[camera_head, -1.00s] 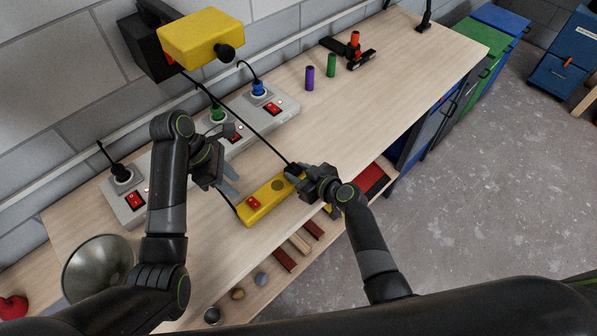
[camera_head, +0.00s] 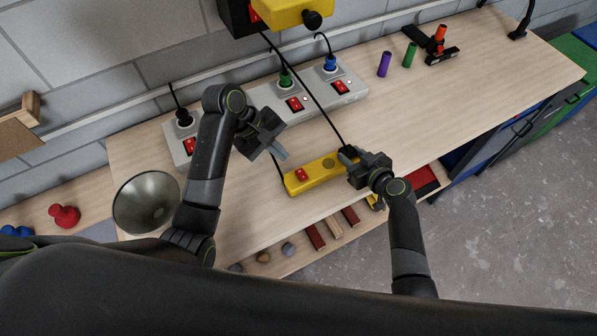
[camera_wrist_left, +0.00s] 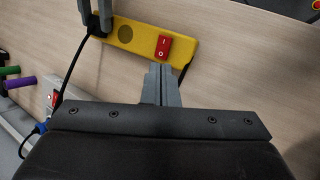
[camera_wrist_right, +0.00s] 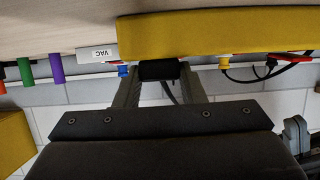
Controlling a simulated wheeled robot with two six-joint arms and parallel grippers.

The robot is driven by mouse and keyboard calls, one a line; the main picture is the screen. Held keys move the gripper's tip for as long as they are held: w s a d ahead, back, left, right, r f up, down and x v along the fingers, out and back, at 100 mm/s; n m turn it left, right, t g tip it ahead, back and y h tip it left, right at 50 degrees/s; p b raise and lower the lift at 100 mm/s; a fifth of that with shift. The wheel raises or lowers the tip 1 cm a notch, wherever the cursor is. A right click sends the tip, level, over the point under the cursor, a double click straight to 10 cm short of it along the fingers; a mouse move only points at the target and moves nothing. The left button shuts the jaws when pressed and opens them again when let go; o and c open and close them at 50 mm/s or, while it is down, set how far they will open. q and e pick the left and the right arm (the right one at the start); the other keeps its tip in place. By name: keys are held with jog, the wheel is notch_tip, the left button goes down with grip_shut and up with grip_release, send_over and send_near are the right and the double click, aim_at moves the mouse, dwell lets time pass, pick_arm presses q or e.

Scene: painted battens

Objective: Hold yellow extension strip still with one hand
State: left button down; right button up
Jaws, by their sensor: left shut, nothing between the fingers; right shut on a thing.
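The yellow extension strip (camera_head: 318,178) lies on the workbench near its front edge, with a red switch (camera_wrist_left: 163,46) and a round dark socket (camera_wrist_left: 125,34). My left gripper (camera_head: 281,152) is shut and empty beside the strip's switch end; in the left wrist view its fingertips (camera_wrist_left: 161,70) appear just short of the switch. My right gripper (camera_head: 348,157) is at the strip's other end. In the right wrist view its fingers are shut on a black plug (camera_wrist_right: 160,70) against the yellow strip (camera_wrist_right: 220,34). Whether the plug is fully seated is hidden.
A grey power strip (camera_head: 265,100) with plugs and red switches lies along the back. A yellow-and-black box (camera_head: 290,12) is above it; its black cord runs toward my right gripper. A metal bowl-shaped lamp (camera_head: 147,201) is at left. Purple (camera_head: 384,64) and green cylinders stand at back right.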

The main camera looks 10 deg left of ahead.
pick_arm(q)
jog(key=s+r+m+t, duration=0.1)
jog(key=m, duration=0.5)
jog(key=s+a+r+m+t+h, duration=0.1)
jog(key=m, duration=0.5)
jog(key=s+a+r+m+t, duration=0.1)
jog(key=s+m, duration=0.1)
jog(key=m, duration=0.5)
jog(key=shift+t+h, duration=0.3)
jog(key=shift+h, duration=0.1)
send_near(308, 176)
jog(key=d, duration=0.1)
jog(key=w+d, duration=0.1)
jog(key=w, duration=0.1)
jog(key=shift+d+r, duration=0.25)
jog(key=shift+d, duration=0.15)
jog(key=f, duration=0.3)
jog(key=shift+d+f, duration=0.25)
jog(key=shift+d, duration=0.1)
jog(key=shift+f, duration=0.55)
